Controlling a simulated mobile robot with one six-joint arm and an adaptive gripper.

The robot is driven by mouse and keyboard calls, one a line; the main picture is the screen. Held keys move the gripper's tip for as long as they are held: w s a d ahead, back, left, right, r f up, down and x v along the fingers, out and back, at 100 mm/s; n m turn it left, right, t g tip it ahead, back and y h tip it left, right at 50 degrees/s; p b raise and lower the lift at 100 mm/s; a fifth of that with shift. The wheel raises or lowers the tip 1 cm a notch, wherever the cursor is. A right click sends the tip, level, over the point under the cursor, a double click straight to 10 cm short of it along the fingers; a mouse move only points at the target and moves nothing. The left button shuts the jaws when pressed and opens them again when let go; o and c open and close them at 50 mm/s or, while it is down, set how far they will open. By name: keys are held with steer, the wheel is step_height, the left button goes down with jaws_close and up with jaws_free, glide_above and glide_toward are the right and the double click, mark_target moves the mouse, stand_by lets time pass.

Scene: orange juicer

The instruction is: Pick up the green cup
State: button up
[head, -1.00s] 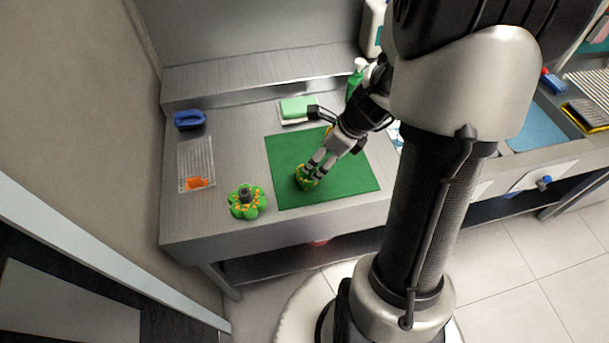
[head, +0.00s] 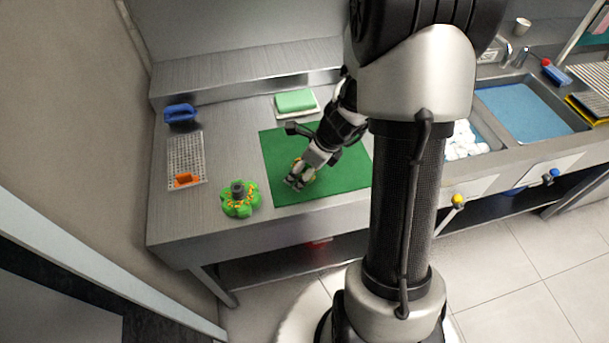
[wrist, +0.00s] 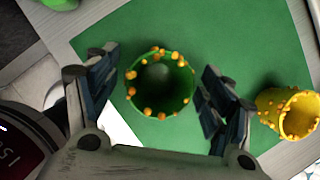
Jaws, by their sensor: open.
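The green cup (wrist: 160,85) has orange dots around its rim. In the wrist view it stands on the green mat (wrist: 215,30), seen from above with its mouth facing the camera. My gripper (wrist: 160,66) is open, with one finger on each side of the cup and small gaps visible on both sides. In the head view my gripper (head: 296,184) points down over the front part of the mat and hides most of the cup. I cannot tell how far down the cup the fingertips reach.
On the counter are a green flower-shaped piece (head: 240,199), a perforated tray (head: 186,155) and a green sponge (head: 295,101). The mat's front right is bare.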

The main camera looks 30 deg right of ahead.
steer(key=shift+r, duration=0.1)
steer(key=c, duration=1.2)
